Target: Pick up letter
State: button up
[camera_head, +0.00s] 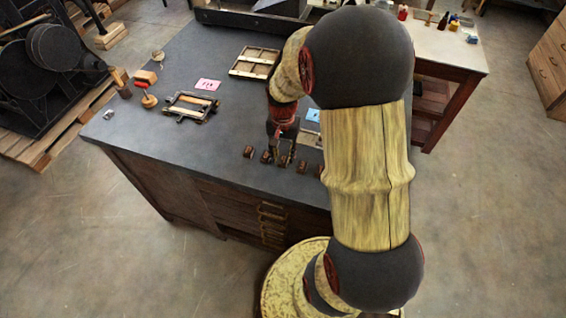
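Several small dark brown letter blocks stand in a row near the front edge of the dark-topped cabinet, among them a left one (249,151), a second one (267,157) and one on the right (302,167). My gripper (283,158) points down at the row, with its fingertips low among the middle blocks. A gap shows between the fingers, and a block seems to be at the tips. I cannot tell whether they press on it. The letter faces are too small to read. My arm partly hides the right end of the row.
The cabinet top (215,130) is clear left of the row. Behind are a small framed form (192,107), a pink card (208,85), a divided wooden tray (254,62) and a blue card (313,115). A handled tool (148,97) stands at left.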

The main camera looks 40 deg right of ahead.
jog(key=shift+f, duration=0.65)
jog(key=shift+c, duration=0.8)
jog(key=c, duration=0.4)
jog(key=shift+r, duration=0.15)
jog(key=shift+c, duration=0.2)
